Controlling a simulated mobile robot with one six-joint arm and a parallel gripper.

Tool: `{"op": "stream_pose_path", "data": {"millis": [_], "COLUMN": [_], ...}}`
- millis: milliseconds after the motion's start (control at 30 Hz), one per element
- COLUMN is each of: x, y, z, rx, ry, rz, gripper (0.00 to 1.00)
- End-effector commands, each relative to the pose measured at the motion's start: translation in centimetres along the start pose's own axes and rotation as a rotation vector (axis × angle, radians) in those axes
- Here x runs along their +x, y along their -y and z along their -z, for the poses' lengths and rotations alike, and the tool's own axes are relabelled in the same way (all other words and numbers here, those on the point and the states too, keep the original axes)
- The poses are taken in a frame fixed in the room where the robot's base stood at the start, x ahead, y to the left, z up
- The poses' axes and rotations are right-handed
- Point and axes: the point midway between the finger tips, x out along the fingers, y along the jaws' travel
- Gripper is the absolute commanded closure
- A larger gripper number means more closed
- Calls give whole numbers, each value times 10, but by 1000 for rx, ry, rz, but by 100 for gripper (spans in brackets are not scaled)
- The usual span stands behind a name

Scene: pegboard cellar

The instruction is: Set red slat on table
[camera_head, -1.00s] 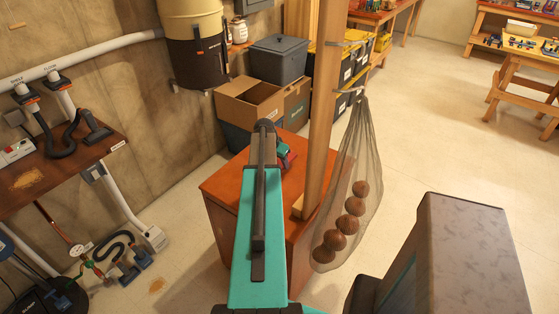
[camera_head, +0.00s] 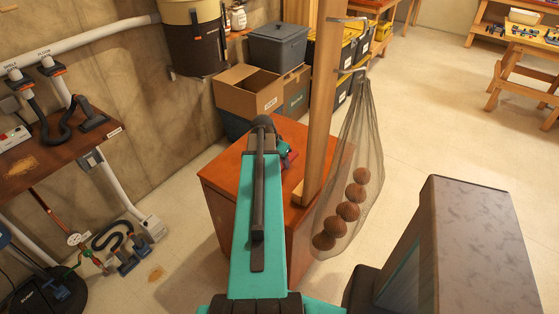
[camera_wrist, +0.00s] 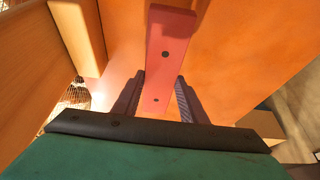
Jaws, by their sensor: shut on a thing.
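The red slat (camera_wrist: 168,45) is a flat, pinkish-red bar with dark holes. In the wrist view it runs from between my gripper's fingers (camera_wrist: 158,98) up to the top edge. My gripper is shut on it. The orange-brown wooden table (camera_head: 225,178) stands ahead, and its top (camera_wrist: 235,50) fills much of the wrist view behind the slat. In the head view my arm hides part of the tabletop, and only a small reddish bit of the slat (camera_head: 291,157) shows by my gripper (camera_head: 284,151). I cannot tell whether the slat touches the tabletop.
A wooden post (camera_head: 323,110) rises at the table's right side. A net bag of brown balls (camera_head: 345,210) hangs beside it. Cardboard boxes (camera_head: 245,95) and a grey bin (camera_head: 280,50) stand behind. A workbench (camera_head: 45,150) is at left. Floor is open at right.

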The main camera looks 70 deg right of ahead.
Motion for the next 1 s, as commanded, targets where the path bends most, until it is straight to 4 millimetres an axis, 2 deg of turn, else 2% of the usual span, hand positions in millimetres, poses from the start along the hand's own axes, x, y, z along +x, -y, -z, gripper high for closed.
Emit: {"op": "stream_pose_path", "data": {"millis": [700,867,1000], "x": [-2,-10,-26], "y": [2,17,44], "z": [-1,-8,-22], "rx": [-5,-39,-99], "ry": [0,1,2], "rz": [2,16,42], "gripper": [89,89,89]}}
